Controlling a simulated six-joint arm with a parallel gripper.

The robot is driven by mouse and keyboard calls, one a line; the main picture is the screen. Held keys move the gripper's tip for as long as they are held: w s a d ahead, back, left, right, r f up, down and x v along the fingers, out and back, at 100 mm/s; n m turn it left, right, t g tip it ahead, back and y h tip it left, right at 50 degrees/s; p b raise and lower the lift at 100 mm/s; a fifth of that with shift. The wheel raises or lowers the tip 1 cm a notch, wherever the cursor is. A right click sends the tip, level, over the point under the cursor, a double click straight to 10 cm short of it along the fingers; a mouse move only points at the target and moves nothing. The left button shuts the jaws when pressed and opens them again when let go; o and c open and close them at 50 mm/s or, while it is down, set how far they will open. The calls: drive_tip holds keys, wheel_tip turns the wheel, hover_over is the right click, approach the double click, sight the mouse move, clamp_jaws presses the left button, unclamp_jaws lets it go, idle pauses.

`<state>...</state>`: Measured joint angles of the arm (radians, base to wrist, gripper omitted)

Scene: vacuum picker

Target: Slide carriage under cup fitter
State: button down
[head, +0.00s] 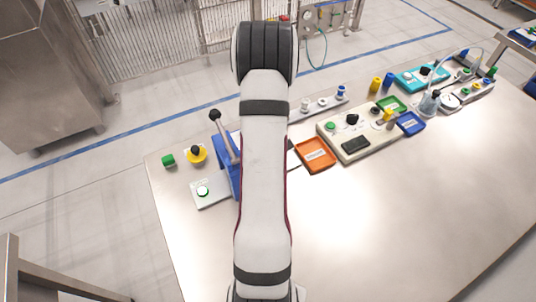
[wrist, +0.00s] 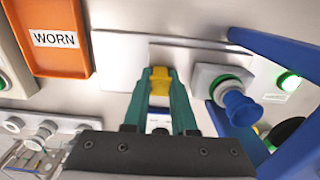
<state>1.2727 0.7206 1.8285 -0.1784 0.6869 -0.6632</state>
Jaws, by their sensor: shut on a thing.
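In the wrist view my gripper (wrist: 160,82) has its green fingers closed on a yellow grip (wrist: 160,74), over a flat pale metal plate (wrist: 118,55). To its right is a grey block, seemingly the carriage (wrist: 207,80), bearing a green ring and a blue cup (wrist: 240,108). Whether the yellow grip joins this block is hidden by the fingers. The cup fitter's blue frame (wrist: 276,44) stands at the right, close beside the block. In the head view the blue cup fitter (head: 220,165) with its black-knobbed lever shows left of my arm, which hides the gripper and carriage.
An orange tray marked WORN (wrist: 62,12) lies left of the gripper. A lit green button (wrist: 288,81) is beyond the blue frame. White fittings (wrist: 38,135) stand at lower left. In the head view, a cream control box (head: 365,135) stands right; the table's front right is clear.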

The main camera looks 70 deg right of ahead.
idle(0.3)
drive_tip(key=shift+w+a, duration=1.25)
drive_tip(key=shift+a, duration=0.05)
drive_tip(key=c, duration=0.7)
unclamp_jaws()
drive_tip(key=shift+d+r, duration=0.1)
wheel_tip(320, 180, up, 16)
drive_tip(key=shift+f, duration=0.15)
